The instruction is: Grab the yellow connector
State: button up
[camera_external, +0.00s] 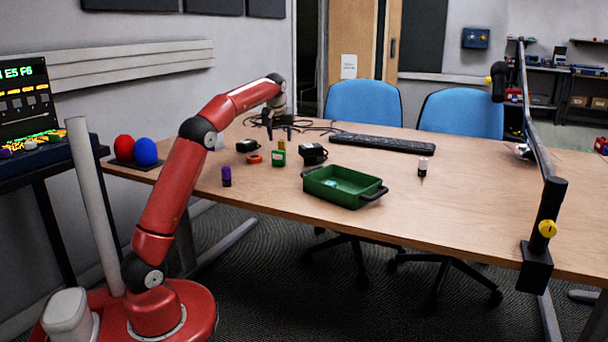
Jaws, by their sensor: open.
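A small yellow piece (282,143) shows just above a small green block (279,156) on the table, and it may be the yellow connector. I cannot tell whether it is part of the green block or stands behind it. My gripper (280,132) points down over the far left part of the table, with its two fingers apart and nothing seen between them. In the picture it is just above the yellow piece. The gap in depth between them is hard to judge.
Dark cables (313,127) lie around the gripper. Black adapters (313,153) (246,145), an orange ring (253,159) and a purple-topped cylinder (226,177) are close by. A green tray (326,191) is in front, a keyboard (383,143) behind. The table's right side is mostly clear.

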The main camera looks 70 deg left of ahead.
aim_at(281, 141)
jog(key=x, duration=0.6)
jog(key=shift+w+a+f+b, duration=0.15)
jog(key=shift+a+f+b, duration=0.15)
jog(key=shift+b, duration=0.1)
jog(key=shift+r, duration=0.1)
jog(key=c, duration=1.1)
jog(key=shift+r, duration=0.1)
